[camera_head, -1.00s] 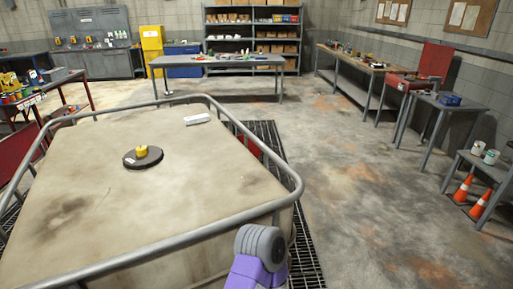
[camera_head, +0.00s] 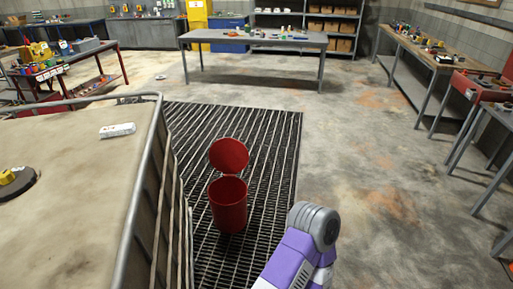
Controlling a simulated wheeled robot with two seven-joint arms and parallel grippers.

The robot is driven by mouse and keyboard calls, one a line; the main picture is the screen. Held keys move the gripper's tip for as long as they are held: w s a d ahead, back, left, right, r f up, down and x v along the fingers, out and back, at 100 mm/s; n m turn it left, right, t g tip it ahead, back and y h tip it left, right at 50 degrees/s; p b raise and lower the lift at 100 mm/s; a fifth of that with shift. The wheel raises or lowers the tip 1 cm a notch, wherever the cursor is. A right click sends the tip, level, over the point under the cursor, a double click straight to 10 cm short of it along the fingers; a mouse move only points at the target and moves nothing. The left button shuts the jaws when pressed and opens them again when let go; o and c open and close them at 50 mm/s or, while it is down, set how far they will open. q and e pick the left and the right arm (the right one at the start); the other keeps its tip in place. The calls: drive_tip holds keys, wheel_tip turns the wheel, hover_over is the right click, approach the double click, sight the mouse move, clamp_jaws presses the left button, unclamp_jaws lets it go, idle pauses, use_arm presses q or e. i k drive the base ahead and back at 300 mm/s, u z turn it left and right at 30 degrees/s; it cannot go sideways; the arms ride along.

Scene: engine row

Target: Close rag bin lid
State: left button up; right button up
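The red rag bin (camera_head: 228,208) stands on a dark floor grating, right of a large railed platform. Its round red lid (camera_head: 229,155) is raised at the back of the rim, so the bin is open. A purple and grey link of my arm shows at the bottom, right of the bin and apart from it. No gripper fingers show in the head view.
The grating (camera_head: 275,140) lies around the bin. The platform's grey rail (camera_head: 140,200) runs close along its left side. A grey worktable (camera_head: 255,41) stands behind. Open concrete floor (camera_head: 370,160) lies to the right, with benches (camera_head: 440,65) along the right side.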

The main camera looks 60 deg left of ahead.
sight(227, 155)
drive_tip(key=i, duration=0.45)
drive_tip(key=u, duration=1.65)
drive_tip(key=i, duration=5.2)
drive_tip(key=u, duration=1.15)
drive_tip(key=i, duration=0.85)
drive_tip(key=u, duration=3.2)
